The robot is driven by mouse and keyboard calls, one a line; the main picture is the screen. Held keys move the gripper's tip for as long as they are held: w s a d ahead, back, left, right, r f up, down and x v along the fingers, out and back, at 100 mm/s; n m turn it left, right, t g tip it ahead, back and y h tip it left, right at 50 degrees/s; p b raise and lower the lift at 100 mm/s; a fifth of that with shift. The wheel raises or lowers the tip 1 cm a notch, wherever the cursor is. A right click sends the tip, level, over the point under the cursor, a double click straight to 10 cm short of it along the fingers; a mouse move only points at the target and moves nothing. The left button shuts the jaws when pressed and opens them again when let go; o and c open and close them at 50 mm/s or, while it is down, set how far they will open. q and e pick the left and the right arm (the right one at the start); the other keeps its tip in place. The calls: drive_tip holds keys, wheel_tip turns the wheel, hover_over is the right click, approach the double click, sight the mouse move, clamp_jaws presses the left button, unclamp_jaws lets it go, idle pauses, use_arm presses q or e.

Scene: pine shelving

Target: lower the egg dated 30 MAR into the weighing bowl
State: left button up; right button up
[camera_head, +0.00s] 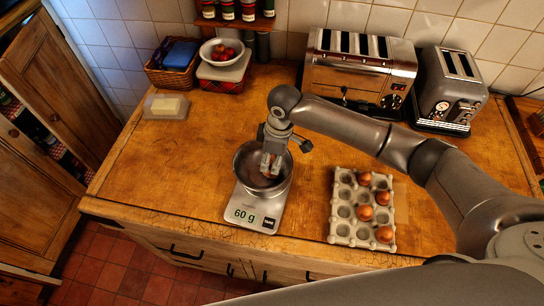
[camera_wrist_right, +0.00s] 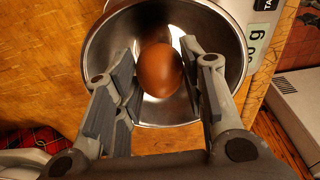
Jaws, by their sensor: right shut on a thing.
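My right gripper (camera_head: 270,172) reaches down into the steel weighing bowl (camera_head: 237,158) on the scale (camera_head: 265,218). In the right wrist view the gripper (camera_wrist_right: 160,85) is shut on a brown egg (camera_wrist_right: 160,72), with a finger on each side. The egg is inside the bowl's outline (camera_wrist_right: 97,50); I cannot tell whether it touches the bottom. No date shows on its visible side. The scale display reads 60 g. The grey egg tray (camera_head: 342,228) stands to the right with several brown eggs (camera_head: 365,212) and empty cups. My left gripper is not in view.
A long-slot toaster (camera_head: 340,77) and a grey toaster (camera_head: 452,95) stand at the back right. A butter dish (camera_head: 166,107), a basket (camera_head: 172,78) and a white bowl of red fruit (camera_head: 222,52) stand at the back left. The counter left of the scale is clear.

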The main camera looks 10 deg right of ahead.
drive_tip(key=shift+f, duration=0.5)
idle(0.4)
drive_tip(key=o, duration=0.7)
drive_tip(key=shift+o, duration=0.2)
drive_tip(key=shift+r, duration=0.1)
